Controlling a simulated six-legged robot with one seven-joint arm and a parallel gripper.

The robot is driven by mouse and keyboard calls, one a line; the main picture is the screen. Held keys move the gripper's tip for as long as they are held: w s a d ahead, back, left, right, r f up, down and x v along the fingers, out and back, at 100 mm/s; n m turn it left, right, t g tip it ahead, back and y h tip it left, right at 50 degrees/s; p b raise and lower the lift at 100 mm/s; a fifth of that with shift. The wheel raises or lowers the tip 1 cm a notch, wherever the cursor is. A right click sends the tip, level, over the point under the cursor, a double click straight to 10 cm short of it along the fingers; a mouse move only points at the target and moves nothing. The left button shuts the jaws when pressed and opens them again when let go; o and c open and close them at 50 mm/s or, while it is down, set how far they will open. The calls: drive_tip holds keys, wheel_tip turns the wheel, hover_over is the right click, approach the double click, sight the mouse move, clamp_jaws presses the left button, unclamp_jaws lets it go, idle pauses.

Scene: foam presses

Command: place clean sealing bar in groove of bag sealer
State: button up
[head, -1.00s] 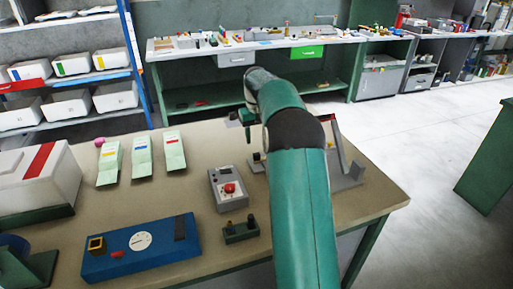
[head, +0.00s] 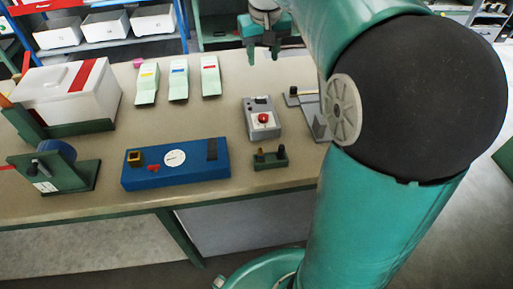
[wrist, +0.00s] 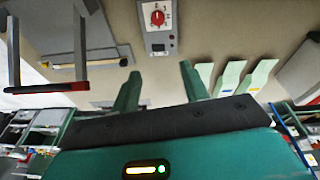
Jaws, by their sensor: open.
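My gripper (head: 263,54) is open and empty, raised above the far side of the table. Its two green fingers stand apart in the wrist view (wrist: 160,72). A grey device, seemingly the bag sealer (head: 311,110), sits at the table's right, partly hidden by my arm. In the wrist view the sealer (wrist: 97,32) is at the left, with a raised frame (wrist: 45,88) in front. I cannot tell whether this is the sealing bar. The groove is not discernible.
A grey control box (head: 261,119) with a red knob and a small green peg stand (head: 270,158) lie left of the sealer. A blue device (head: 190,174), green holders (head: 179,82) and a white box (head: 58,97) stand farther left. Bare table lies between them.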

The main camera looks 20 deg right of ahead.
drive_tip(key=s+a+f+t, duration=0.1)
drive_tip(key=s+a+f, duration=0.1)
drive_tip(key=s+a, duration=0.2)
drive_tip(key=s+a+f+n+t, duration=0.1)
drive_tip(key=s+a, duration=0.3)
drive_tip(key=s, duration=0.7)
drive_tip(key=s+a+f+t+y, duration=0.1)
drive_tip(key=s+a+f, duration=0.2)
drive_tip(key=s, duration=0.4)
drive_tip(key=shift+s+a+f, duration=0.25)
drive_tip(key=shift+a, duration=0.35)
drive_tip(key=shift+d, duration=0.1)
